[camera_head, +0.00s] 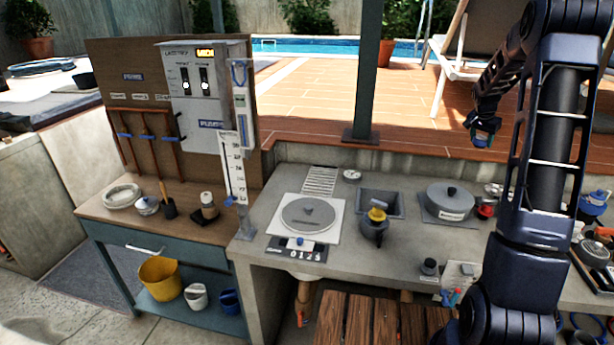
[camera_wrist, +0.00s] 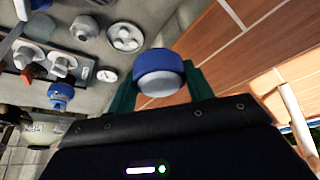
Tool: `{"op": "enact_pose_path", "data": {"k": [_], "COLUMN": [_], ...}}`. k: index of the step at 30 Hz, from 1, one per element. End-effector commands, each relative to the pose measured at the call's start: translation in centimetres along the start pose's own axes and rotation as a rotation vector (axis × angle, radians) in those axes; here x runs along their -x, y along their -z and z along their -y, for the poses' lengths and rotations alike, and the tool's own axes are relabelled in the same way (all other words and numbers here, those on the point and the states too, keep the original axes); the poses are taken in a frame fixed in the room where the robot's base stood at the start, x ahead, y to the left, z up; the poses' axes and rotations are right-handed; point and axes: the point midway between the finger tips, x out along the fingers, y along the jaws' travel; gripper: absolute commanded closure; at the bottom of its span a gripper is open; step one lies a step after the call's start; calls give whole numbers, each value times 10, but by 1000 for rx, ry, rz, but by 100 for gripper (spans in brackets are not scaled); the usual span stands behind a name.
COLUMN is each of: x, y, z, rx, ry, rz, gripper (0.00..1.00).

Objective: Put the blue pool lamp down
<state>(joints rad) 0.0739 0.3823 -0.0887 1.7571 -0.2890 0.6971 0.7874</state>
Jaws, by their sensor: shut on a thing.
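The blue pool lamp (camera_wrist: 158,64), a short blue round body with a pale grey face, is between the dark green fingers of my gripper (camera_wrist: 162,84) in the wrist view. The gripper is shut on it. In the head view my gripper (camera_head: 482,122) is at the upper right, and a bit of the lamp (camera_head: 484,138) shows at its lower end. It hangs in the air, with the tiled terrace behind it in the picture. The lamp's far side is hidden.
The grey counter (camera_head: 400,245) carries a scale with a round plate (camera_head: 308,213), a sunken basin (camera_head: 394,201), a dark jug (camera_head: 375,230) and a lidded pot (camera_head: 450,199). More parts crowd the right end. A post (camera_head: 368,70) stands behind. Bare counter shows around the jug.

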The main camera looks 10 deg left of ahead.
Motion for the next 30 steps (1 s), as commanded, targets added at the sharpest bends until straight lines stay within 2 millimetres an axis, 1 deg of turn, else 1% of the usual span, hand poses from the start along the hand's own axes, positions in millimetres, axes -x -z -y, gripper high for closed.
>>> {"op": "enact_pose_path", "data": {"k": [1,2,5,6,8,9,14,15,17,18,20,21,26,30], "x": [2,3,10,12,16,20,34,38,44,49,56,60,80,98], "y": [-6,-10,-25,-33,-45,-53,-89,-99,-114,-125,-141,-152,-200,-244], "z": [15,24,61,77,101,116,175,189,210,224,243,256,304,342], "rx": [29,48,125,159,210,243,376,408,457,490,538,571,699,808], "ry": [11,18,46,58,77,89,139,151,170,183,202,215,266,310], "rz": [1,2,3,5,7,7,9,10,10,10,10,10,11,11], "gripper": [73,73,73,73,73,73,73,73,73,73,73,73,73,73]}}
